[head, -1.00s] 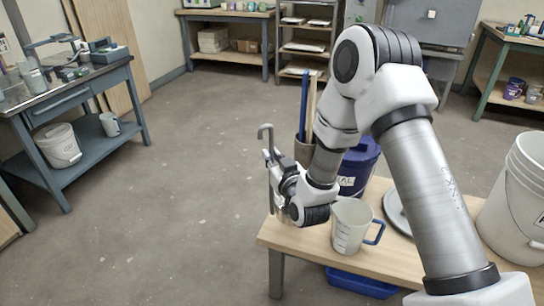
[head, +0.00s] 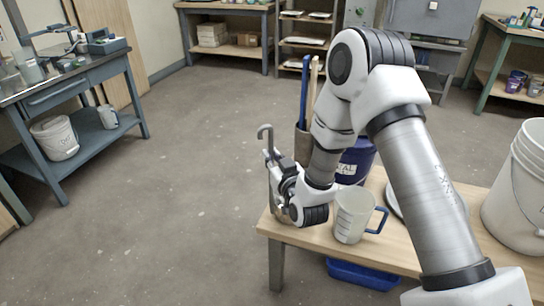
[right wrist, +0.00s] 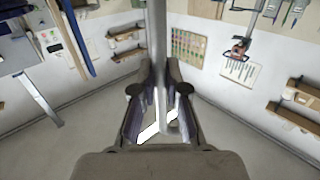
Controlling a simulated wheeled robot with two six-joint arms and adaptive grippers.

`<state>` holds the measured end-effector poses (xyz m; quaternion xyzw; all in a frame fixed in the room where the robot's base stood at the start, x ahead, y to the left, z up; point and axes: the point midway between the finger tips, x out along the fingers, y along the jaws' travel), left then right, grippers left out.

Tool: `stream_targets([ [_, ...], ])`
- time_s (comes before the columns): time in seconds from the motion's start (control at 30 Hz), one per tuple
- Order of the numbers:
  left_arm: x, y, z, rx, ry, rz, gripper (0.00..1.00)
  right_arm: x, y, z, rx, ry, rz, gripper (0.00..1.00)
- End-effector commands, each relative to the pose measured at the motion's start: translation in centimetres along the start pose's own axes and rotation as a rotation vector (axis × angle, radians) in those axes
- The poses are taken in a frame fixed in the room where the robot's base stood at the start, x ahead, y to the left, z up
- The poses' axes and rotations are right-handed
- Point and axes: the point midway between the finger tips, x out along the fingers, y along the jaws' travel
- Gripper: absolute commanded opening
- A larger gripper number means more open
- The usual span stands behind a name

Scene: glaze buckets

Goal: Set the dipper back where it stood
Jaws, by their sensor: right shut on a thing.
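The dipper (head: 269,180) is a grey metal rod with a hooked top, upright in front of me. My right gripper (head: 272,163) is shut on its handle below the hook. In the right wrist view the handle (right wrist: 157,40) runs upright between the two fingers (right wrist: 158,92). The dipper's lower end is partly hidden by my right wrist, over the left end of the wooden table (head: 300,236); I cannot tell whether it touches. A dark blue labelled bucket (head: 354,165) stands behind my wrist. My left gripper is not in view.
A measuring jug (head: 350,216) with a blue handle stands right of my wrist. A brown pot (head: 303,142) holds long sticks behind it. A large white bucket (head: 518,195) stands at right, a blue tray (head: 362,276) below the table. The floor at left is clear.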

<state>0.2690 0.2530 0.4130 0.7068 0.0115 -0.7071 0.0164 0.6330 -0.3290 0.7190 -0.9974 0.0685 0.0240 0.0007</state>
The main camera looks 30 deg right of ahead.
Motion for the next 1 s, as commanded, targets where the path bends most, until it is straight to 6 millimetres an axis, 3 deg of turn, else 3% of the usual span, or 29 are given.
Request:
stream_targets([
  [0.3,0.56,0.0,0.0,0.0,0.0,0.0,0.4,0.05,-0.01,0.7,0.0,0.001,0.0,0.0],
  [0.33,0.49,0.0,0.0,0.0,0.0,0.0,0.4,0.05,-0.01,0.62,0.0,0.001,0.0,0.2],
  [0.4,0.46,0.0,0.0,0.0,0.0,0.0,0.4,0.05,-0.01,0.59,0.0,0.001,0.0,0.42],
  [0.6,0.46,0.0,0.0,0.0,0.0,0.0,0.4,0.04,-0.01,0.62,0.0,0.001,0.0,0.42],
  [0.63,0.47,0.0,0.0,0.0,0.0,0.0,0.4,0.03,-0.01,0.66,0.0,-0.001,0.0,0.45],
  [0.73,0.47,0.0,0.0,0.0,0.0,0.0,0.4,0.03,-0.01,0.66,0.0,-0.001,0.0,0.81],
  [0.77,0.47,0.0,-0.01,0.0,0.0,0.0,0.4,0.03,0.0,0.66,0.0,-0.001,0.0,0.83],
  [1.0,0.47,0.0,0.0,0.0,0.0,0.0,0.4,0.03,0.0,0.65,0.0,0.0,0.0,0.83],
])
